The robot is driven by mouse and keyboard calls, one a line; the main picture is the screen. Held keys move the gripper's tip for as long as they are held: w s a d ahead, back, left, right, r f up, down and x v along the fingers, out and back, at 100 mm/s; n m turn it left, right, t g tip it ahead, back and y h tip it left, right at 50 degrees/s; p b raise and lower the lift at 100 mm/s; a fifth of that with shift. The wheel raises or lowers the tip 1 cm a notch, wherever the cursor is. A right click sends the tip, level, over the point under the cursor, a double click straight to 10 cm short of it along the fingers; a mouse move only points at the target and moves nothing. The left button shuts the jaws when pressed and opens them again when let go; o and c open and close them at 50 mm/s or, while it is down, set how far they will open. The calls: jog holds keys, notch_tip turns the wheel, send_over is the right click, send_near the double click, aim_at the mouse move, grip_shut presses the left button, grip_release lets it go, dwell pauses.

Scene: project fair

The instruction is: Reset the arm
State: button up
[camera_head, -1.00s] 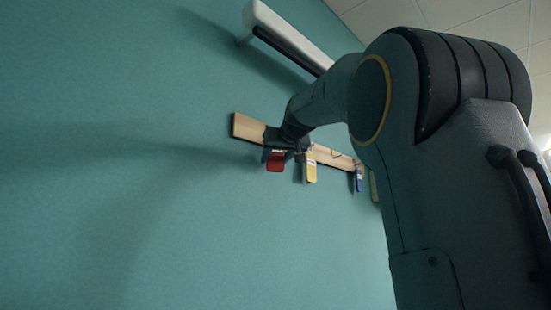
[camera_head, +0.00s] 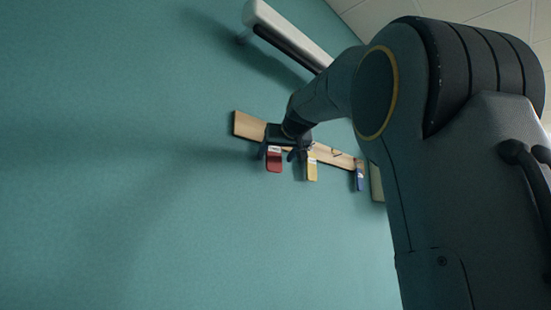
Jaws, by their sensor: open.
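My arm reaches from the right side of the head view up and left to a wooden rail (camera_head: 247,126) on the teal wall. My gripper (camera_head: 279,155) is at the rail's left half, in front of it. It is open, with one dark finger on each side of the top of a red tag (camera_head: 274,163). I cannot tell whether the fingers touch the tag. A yellow tag (camera_head: 312,168) hangs just right of the gripper. A blue tag (camera_head: 359,180) hangs farther right. The arm hides part of the rail.
A long white fixture (camera_head: 285,33) with a dark underside sticks out from the wall above the rail. A pale green tag or panel (camera_head: 377,183) shows at the rail's right end, partly behind my arm. The wall left of and below the rail is bare.

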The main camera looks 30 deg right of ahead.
jog(key=b+v, duration=0.2)
jog(key=v, duration=0.5)
jog(key=w+a+f+g+y, duration=0.1)
jog(key=a+f+g, duration=0.15)
jog(key=f, duration=1.15)
jog(key=a+f+g+y, duration=0.1)
jog(key=a+f+g, duration=0.15)
jog(key=f, duration=1.15)
jog(key=w+a+f+g, duration=0.1)
jog(key=a+f+g, duration=0.15)
jog(key=f, duration=1.25)
jog(key=s+a+f+n+g, duration=0.1)
jog(key=s+a+f+g, duration=0.2)
jog(key=s+f, duration=1.1)
jog(key=s+a+f+n+g, duration=0.1)
jog(key=s+a+f+g, duration=0.3)
jog(key=s+f, duration=1)
notch_tip(320, 180, down, 5)
jog(key=a, duration=0.3)
jog(key=shift+y, duration=0.4)
